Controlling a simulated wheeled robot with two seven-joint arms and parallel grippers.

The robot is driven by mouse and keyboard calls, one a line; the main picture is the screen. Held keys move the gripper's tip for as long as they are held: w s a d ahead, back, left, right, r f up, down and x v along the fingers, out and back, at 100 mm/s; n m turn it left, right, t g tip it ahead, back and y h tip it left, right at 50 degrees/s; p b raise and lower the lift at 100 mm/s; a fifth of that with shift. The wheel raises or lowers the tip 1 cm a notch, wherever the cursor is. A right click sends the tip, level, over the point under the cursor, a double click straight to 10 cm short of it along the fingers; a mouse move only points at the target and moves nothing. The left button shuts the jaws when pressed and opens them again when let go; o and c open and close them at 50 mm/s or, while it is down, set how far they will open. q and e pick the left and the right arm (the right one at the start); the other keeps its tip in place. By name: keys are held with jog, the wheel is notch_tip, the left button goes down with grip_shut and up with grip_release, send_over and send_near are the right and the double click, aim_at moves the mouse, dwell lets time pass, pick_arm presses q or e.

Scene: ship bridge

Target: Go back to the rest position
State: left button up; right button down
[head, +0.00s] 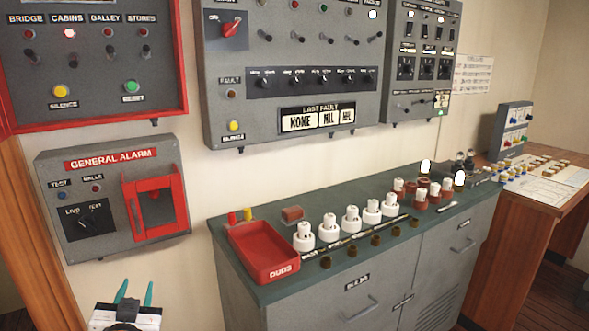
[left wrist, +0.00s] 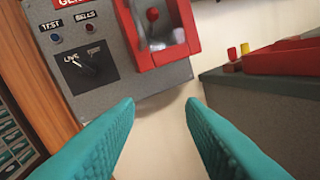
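My left gripper (head: 133,293) is at the bottom left of the head view, below the general alarm box. Its two teal fingers stand apart with nothing between them. They also show wide apart in the left wrist view (left wrist: 160,105), pointing toward the wall under the box. The grey general alarm box (head: 110,200) hangs on the wall, with a live/test knob (head: 86,222) and a red-framed cover (head: 155,206). In the left wrist view, the red frame (left wrist: 190,30) is above the fingers, apart from them. My right gripper is in neither view.
A grey cabinet (head: 300,292) with a green top stands to the right, bearing a red tray (head: 262,252) and several white fuse holders (head: 328,228). Alarm panels (head: 90,60) hang above. A wooden desk (head: 520,212) is at the far right. Bare wall lies below the alarm box.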

pick_arm(q)
jog(key=s+d+f+g+h, duration=0.2)
jog(key=s+d+f+g, duration=0.1)
jog(key=s+f, duration=0.35)
jog(key=s+d+f+g+h, duration=0.1)
jog(key=s+d+f+g, duration=0.1)
jog(key=s+f+g, duration=0.35)
jog(key=s+d+f+m+g+h, duration=0.1)
jog(key=s+d+f+g, duration=0.2)
jog(key=s+f, duration=0.45)
jog(key=s+d+f+g+h, duration=0.15)
jog(key=s+f, duration=0.25)
jog(key=s, duration=0.7)
notch_tip(320, 180, down, 22)
jog(key=g+p, duration=0.2)
jog(key=s+a+f+g+p, duration=0.1)
jog(key=s+a+f+p, duration=0.1)
jog(key=s+f, duration=1.3)
jog(key=shift+s+f+m+y, duration=0.15)
jog(key=shift+s+m+y, duration=0.3)
jog(key=shift+s, duration=0.55)
jog(key=shift+c, duration=0.6)
